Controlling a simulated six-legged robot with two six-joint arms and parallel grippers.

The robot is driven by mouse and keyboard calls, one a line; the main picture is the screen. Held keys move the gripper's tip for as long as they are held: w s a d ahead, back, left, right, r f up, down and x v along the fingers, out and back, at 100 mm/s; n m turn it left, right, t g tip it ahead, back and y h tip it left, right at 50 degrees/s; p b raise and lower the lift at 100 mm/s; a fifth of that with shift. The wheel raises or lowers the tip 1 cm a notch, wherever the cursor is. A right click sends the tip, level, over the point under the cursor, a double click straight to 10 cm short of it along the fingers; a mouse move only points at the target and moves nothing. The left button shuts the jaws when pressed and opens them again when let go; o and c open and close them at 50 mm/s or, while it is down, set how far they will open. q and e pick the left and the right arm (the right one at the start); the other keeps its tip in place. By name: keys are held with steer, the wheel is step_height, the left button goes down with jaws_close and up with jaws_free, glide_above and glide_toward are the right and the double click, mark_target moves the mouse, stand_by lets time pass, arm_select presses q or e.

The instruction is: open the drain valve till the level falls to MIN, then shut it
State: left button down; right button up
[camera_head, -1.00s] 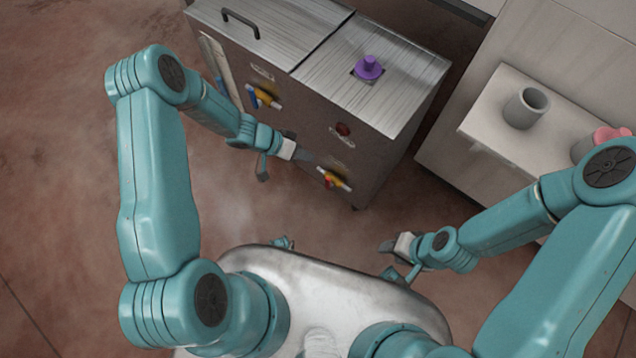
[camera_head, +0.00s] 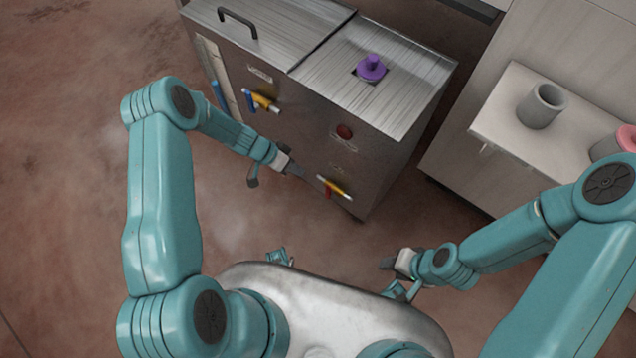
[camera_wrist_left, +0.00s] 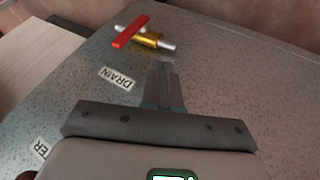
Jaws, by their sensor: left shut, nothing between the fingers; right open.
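The drain valve (camera_head: 335,187) sticks out low on the front of the steel tank cabinet (camera_head: 300,135). In the left wrist view its red lever (camera_wrist_left: 130,31) lies crosswise over the brass body (camera_wrist_left: 150,40), near the DRAIN label (camera_wrist_left: 118,77). My left gripper (camera_head: 298,171) is shut and empty, just left of the valve and apart from it. Its fingers (camera_wrist_left: 160,75) point toward the valve in the wrist view. A pale level strip (camera_head: 212,70) with a blue stretch (camera_head: 218,95) is at the cabinet's left; its marks are too small to read. My right gripper (camera_head: 388,263) is open and empty, away from the cabinet.
A second valve with a blue lever (camera_head: 248,101) sits higher on the front. A red button (camera_head: 344,131) is above the drain valve. A shelf at right holds a grey cup (camera_head: 541,106). Floor before the cabinet is clear.

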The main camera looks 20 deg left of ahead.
mark_target(328, 192)
arm_select(q)
steer(key=d+f+b, duration=0.1)
steer(key=d+f, duration=0.3)
steer(key=d, duration=0.3)
steer(key=shift+s+f+b, duration=0.15)
steer(key=shift+f+b, duration=0.15)
steer(key=shift+b, duration=0.1)
arm_select(e)
step_height(328, 192, down, 2)
steer(key=shift+f, duration=0.2)
steer(key=shift+d, duration=0.1)
